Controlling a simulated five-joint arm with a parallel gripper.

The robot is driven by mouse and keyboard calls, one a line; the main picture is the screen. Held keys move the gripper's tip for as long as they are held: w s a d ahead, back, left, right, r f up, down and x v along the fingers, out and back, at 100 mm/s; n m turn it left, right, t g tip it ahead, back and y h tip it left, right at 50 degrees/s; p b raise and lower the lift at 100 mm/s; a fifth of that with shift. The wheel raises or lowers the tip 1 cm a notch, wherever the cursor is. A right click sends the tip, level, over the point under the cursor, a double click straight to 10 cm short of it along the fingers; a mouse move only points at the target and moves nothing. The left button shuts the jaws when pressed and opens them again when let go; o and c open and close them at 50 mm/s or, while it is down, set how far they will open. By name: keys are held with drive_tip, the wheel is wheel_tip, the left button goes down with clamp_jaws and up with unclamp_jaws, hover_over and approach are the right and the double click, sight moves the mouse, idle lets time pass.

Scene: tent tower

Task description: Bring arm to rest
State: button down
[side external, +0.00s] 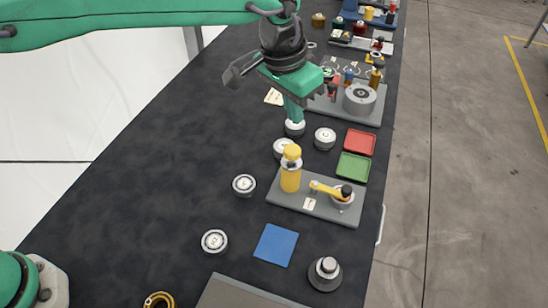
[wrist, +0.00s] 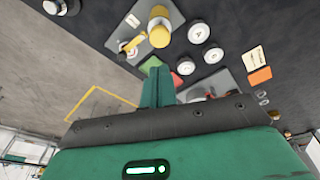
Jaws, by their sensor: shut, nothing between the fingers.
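My gripper (side external: 294,115) has green fingers pressed together and pointing down, with nothing between them. In the side view the fingertips overlap a round grey-and-white disc (side external: 295,128); I cannot tell whether they touch it or hang above it. In the wrist view the shut fingers (wrist: 157,86) reach up the middle of the picture. My green arm (side external: 130,14) stretches across the top left of the side view, above the dark table (side external: 150,170).
Near the gripper are a red tray (side external: 360,142), a green tray (side external: 355,167), several round discs and a grey plate (side external: 285,200) with a yellow post (side external: 290,176). A blue square (side external: 276,245) and a knobbed weight (side external: 325,272) lie closer. The table's left is clear.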

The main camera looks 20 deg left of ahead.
drive_tip(key=shift+a, duration=0.1)
drive_tip(key=s+a+r+n+t, duration=0.1)
drive_tip(key=s+a+r, duration=0.15)
drive_tip(key=a, duration=0.55)
drive_tip(key=s+a+r+n, duration=0.1)
drive_tip(key=a+r, duration=0.3)
drive_tip(key=a, duration=0.3)
drive_tip(key=s+a+r+n+t, duration=0.1)
drive_tip(key=s+a+r, duration=0.15)
drive_tip(key=a, duration=0.55)
drive_tip(key=s+a+f+n+t+y, duration=0.1)
drive_tip(key=s+a+f, duration=0.4)
drive_tip(key=s+a, duration=1)
drive_tip(key=shift+s+f+n+t, duration=0.15)
drive_tip(key=shift+s+n+t, duration=0.45)
drive_tip(key=shift+n, duration=0.4)
drive_tip(key=shift+s+a, duration=0.1)
